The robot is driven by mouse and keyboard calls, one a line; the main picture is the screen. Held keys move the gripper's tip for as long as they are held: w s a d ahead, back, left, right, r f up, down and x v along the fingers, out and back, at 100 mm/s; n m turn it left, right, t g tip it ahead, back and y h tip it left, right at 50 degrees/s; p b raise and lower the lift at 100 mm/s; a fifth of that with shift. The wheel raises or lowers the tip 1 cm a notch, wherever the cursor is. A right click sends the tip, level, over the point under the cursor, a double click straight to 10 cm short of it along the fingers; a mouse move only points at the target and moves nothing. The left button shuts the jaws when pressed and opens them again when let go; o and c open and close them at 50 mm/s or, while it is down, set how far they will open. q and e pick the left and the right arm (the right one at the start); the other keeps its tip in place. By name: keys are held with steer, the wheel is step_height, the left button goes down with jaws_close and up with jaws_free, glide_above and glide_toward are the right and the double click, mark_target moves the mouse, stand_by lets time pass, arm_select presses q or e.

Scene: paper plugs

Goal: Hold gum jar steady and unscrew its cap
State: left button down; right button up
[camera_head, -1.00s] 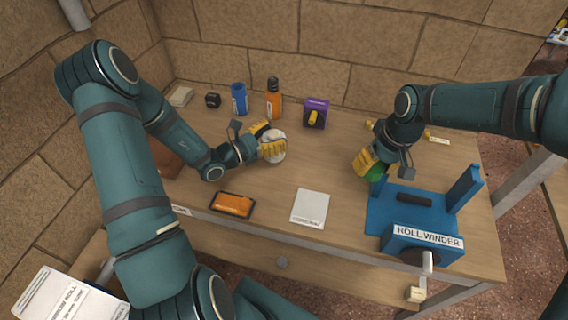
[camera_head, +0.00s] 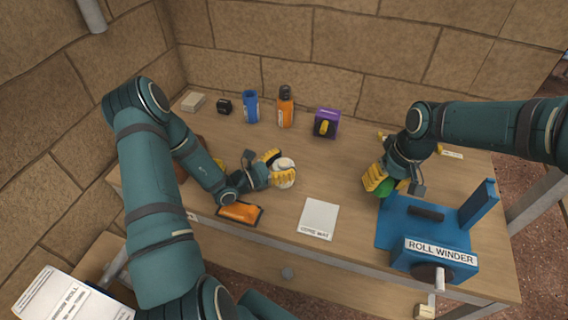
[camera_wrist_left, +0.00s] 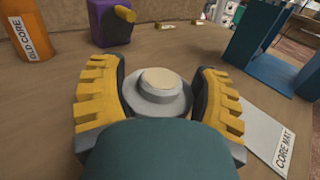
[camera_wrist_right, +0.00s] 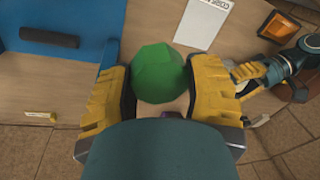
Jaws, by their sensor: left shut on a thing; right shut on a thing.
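A pale grey round jar (camera_head: 284,165) with a cream-coloured round top is between the yellow fingers of my left gripper (camera_head: 277,171). In the left wrist view the jar (camera_wrist_left: 160,100) has a wide grey rim, with a finger on each side; its lower part is hidden. My left gripper is shut on it. My right gripper (camera_head: 377,182) is shut on a green faceted piece (camera_wrist_right: 160,73), which looks like the cap. The green piece also shows in the head view (camera_head: 386,186), beside the roll winder and well apart from the jar.
The blue roll winder (camera_head: 437,252) stands at the right front. A white core mat (camera_head: 318,217) and an orange-filled tray (camera_head: 240,213) lie near the front edge. A blue cup (camera_head: 250,106), an orange bottle (camera_head: 285,108) and a purple box (camera_head: 326,122) stand at the back.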

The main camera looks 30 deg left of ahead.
arm_select(q)
jaws_free()
steer(key=shift+f, duration=0.15)
steer(key=shift+r, duration=0.2)
steer(key=shift+s+a, duration=0.2)
steer(key=v, duration=1.1)
steer(key=shift+p, duration=0.4)
steer(key=shift+s, duration=0.2)
steer(key=shift+s+f, duration=0.1)
steer(key=shift+s, duration=0.05)
